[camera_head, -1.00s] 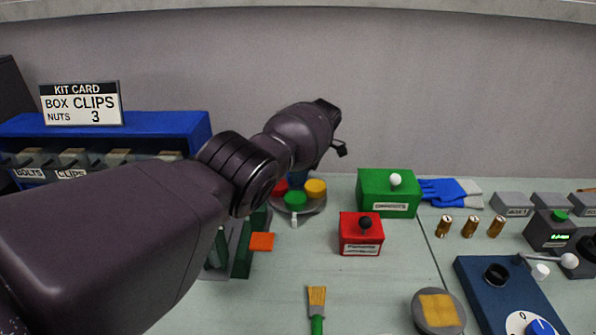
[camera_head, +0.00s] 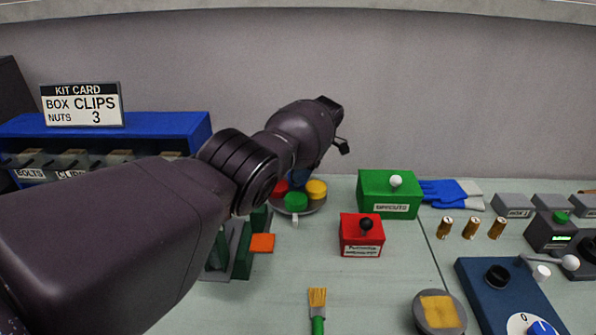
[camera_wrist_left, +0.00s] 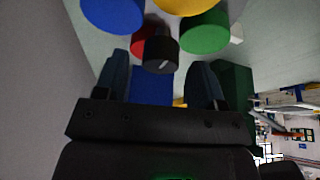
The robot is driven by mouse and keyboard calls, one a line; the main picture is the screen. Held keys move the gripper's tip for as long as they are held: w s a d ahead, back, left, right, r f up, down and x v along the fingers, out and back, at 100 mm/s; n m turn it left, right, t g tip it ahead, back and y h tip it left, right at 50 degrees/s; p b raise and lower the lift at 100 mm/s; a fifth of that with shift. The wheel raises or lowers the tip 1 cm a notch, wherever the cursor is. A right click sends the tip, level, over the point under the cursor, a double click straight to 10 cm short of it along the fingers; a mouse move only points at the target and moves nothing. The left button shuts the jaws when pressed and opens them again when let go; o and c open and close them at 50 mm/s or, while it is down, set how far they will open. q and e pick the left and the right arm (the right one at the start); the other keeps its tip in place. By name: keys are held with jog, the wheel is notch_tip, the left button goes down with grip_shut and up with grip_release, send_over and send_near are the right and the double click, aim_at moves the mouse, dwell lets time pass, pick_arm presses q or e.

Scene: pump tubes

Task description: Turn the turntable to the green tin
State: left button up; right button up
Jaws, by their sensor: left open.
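The turntable (camera_head: 317,206) is a grey disc at the back, partly hidden by my left arm. The green tin (camera_head: 296,202) is at its front, by a small white marker (camera_head: 295,221). The yellow tin (camera_head: 316,188) is at its right, the red tin (camera_head: 281,187) at its left. The blue tin (camera_wrist_left: 113,14) shows best in the left wrist view, with the green tin (camera_wrist_left: 205,33) opposite. My left gripper (camera_wrist_left: 160,80) is open, its fingers either side of and just short of a dark knob (camera_wrist_left: 160,52) among the tins. My right gripper is out of view.
A green box (camera_head: 388,194) and a red box (camera_head: 361,235) with knobs stand right of the turntable. A blue shelf (camera_head: 180,128) stands at the left. A brush (camera_head: 317,305) and a round pad (camera_head: 438,312) lie in front.

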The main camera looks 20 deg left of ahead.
pick_arm(q)
jog(key=b+v, duration=0.1)
jog(key=v, duration=0.8)
jog(key=shift+r, duration=0.35)
jog(key=shift+d, duration=0.15)
